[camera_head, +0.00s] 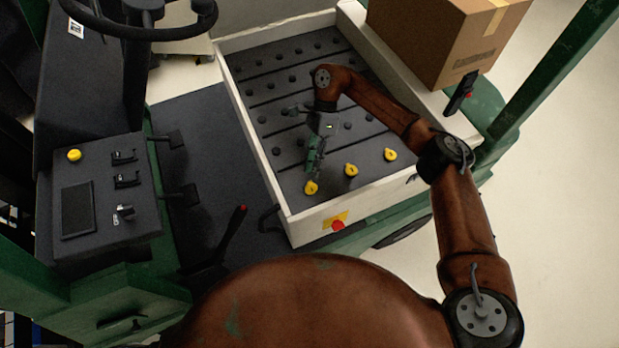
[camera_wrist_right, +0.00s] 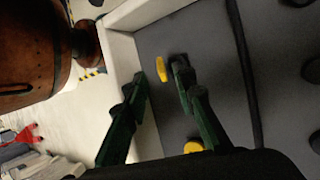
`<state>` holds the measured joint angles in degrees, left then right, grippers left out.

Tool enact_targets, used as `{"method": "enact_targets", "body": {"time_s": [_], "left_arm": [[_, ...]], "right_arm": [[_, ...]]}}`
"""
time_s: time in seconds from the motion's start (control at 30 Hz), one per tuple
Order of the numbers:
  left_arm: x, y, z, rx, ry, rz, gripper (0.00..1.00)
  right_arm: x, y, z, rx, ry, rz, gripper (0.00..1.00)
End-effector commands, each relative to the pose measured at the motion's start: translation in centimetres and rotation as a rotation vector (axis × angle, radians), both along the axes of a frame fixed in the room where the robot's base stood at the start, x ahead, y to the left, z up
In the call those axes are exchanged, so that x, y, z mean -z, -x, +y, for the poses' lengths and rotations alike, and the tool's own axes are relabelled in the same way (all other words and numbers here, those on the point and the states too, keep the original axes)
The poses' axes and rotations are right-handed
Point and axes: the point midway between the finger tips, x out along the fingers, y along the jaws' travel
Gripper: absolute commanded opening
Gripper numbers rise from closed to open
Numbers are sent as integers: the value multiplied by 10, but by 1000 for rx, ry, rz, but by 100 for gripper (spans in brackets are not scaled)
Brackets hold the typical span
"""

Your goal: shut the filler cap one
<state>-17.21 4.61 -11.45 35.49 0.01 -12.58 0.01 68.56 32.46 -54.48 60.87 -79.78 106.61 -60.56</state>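Three yellow filler caps stand in a row along the near edge of a dark grey battery top (camera_head: 279,117): a left one (camera_head: 311,187), a middle one (camera_head: 351,170) and a right one (camera_head: 390,154). Which is cap one is not marked. My right gripper (camera_head: 313,168) points down just above the left cap. In the right wrist view my right gripper (camera_wrist_right: 159,75) is open, with one yellow cap (camera_wrist_right: 161,69) showing between its fingertips. I cannot tell whether they touch it. A second yellow cap (camera_wrist_right: 193,147) shows lower, partly hidden. My left gripper is not in view.
A pale tray wall (camera_head: 262,150) surrounds the battery, with a red button (camera_head: 338,225) on its near face. Small dark caps dot the battery top. A cardboard box (camera_head: 445,35) stands behind on the right. A control console (camera_head: 105,195) and steering wheel (camera_head: 140,30) are left.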

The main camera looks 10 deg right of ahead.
Motion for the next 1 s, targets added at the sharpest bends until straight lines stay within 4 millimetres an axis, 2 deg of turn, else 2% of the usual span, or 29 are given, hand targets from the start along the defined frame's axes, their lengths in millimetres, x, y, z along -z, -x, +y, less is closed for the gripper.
{"method": "enact_targets", "body": {"time_s": [0.1,0.33,0.5,0.8,0.9,0.97,1.0], "left_arm": [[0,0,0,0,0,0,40],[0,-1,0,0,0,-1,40],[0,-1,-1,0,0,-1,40],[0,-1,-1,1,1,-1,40],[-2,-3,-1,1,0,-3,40],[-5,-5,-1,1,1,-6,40],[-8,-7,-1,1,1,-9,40]], "right_arm": [[-22,-14,-6,1,1,-3,25],[-49,-32,-14,1,1,-1,25],[-56,-36,-16,0,1,0,25],[-56,-36,-15,0,-2,0,25],[-51,-32,-3,18,-43,0,25],[-44,-28,15,48,-101,-1,25],[-40,-23,32,81,-157,-1,25]]}}
